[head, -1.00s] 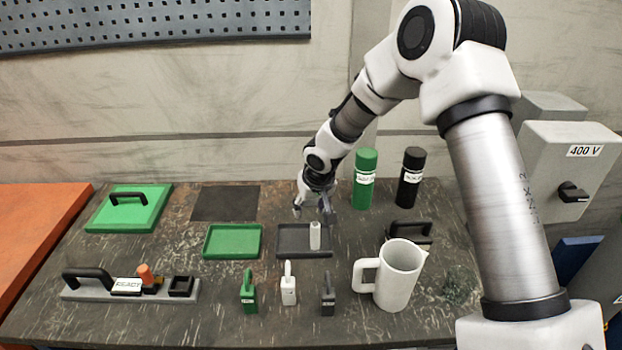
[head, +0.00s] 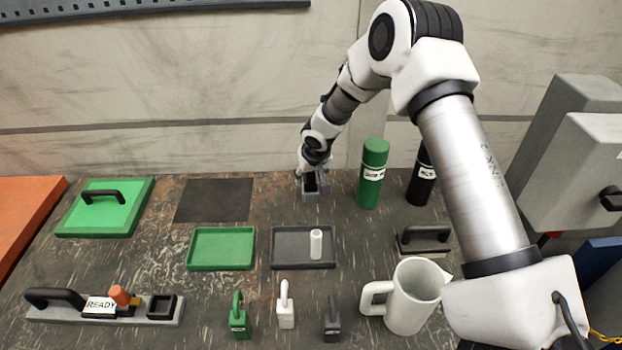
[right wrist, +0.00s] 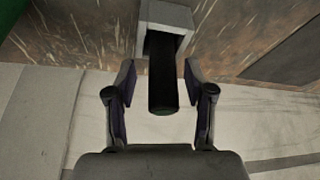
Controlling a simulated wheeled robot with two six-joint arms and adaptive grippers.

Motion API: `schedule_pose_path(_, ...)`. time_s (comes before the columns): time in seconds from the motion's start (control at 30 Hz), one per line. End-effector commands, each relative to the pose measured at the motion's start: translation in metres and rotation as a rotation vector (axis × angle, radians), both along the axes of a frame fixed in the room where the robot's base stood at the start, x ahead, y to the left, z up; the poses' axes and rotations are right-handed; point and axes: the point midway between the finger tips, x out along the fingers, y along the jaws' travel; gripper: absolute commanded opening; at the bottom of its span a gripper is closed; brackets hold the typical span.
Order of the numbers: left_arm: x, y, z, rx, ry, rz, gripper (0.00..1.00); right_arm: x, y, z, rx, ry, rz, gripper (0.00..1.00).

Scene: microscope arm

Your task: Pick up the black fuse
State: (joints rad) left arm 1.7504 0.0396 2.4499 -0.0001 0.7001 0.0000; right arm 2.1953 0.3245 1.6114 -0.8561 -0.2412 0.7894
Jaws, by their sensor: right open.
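The black fuse (right wrist: 163,85) is a dark cylinder in the right wrist view, one end inside a grey square holder (right wrist: 168,14). My right gripper (right wrist: 160,80) is open, with a finger on each side of the fuse and visible gaps between. In the head view the right gripper (head: 311,178) is at the back of the table, at the grey holder (head: 311,196), and largely covers the fuse. My left gripper is not in view.
A green bottle (head: 371,175) and a black bottle (head: 421,180) stand right of the gripper. A white jug (head: 412,300) is at front right. A green tray (head: 221,267) and several small handled blocks, including a green one (head: 239,322), stand forward. A dark mat (head: 213,200) lies at left.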

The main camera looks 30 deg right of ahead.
Motion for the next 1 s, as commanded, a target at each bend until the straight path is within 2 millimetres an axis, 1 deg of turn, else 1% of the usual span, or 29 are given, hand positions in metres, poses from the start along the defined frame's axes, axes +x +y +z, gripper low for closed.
schedule_pose_path(0.17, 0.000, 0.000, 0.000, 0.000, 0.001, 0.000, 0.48, 0.001, 0.000, -0.001, 0.000, -0.001, 0.000, 0.53)
schedule_pose_path(0.27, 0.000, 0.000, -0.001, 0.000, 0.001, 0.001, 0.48, 0.001, 0.000, -0.001, 0.000, -0.001, 0.000, 0.21)
schedule_pose_path(0.3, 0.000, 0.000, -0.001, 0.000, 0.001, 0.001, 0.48, 0.001, 0.000, -0.001, -0.001, -0.001, 0.001, 0.07)
schedule_pose_path(0.33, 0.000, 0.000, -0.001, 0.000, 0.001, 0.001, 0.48, 0.001, 0.000, -0.001, 0.000, -0.001, 0.000, 0.00)
schedule_pose_path(0.77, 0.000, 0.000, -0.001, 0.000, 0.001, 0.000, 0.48, 0.000, 0.000, 0.000, -0.001, 0.001, 0.001, 0.00)
schedule_pose_path(0.87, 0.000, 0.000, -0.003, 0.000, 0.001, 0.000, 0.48, 0.000, 0.000, 0.006, 0.000, 0.001, -0.001, 0.00)
schedule_pose_path(1.0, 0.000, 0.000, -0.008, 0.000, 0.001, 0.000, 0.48, 0.001, 0.000, 0.024, -0.001, -0.002, 0.000, 0.00)
